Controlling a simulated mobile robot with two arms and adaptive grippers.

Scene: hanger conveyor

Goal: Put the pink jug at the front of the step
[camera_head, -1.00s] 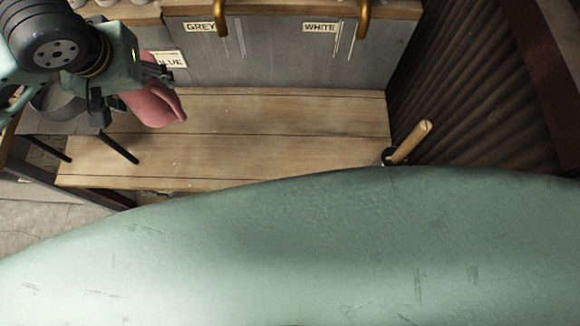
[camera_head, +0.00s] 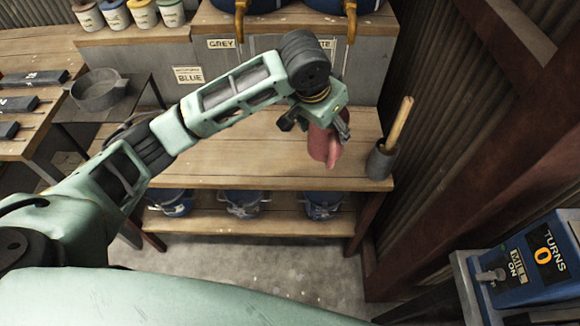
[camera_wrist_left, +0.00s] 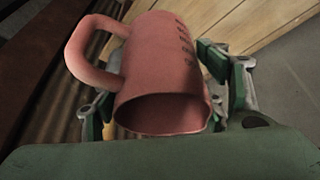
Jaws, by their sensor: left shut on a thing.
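The pink jug (camera_head: 323,147) is in my left gripper (camera_head: 318,124), which is shut on it. In the head view the jug hangs over the right part of the wooden step (camera_head: 230,160); I cannot tell whether it touches the wood. In the left wrist view the jug (camera_wrist_left: 165,75) lies between the green finger pads (camera_wrist_left: 155,95), its open mouth facing the camera and its handle to the left. The gripper partly hides the jug in the head view. My right gripper is not in view.
A dark grey holder (camera_head: 381,162) with a wooden handle stands at the step's right end, close right of the jug. Blue buckets (camera_head: 242,203) sit on the shelf below. A grey pan (camera_head: 100,90) is at left. The left and middle of the step look clear.

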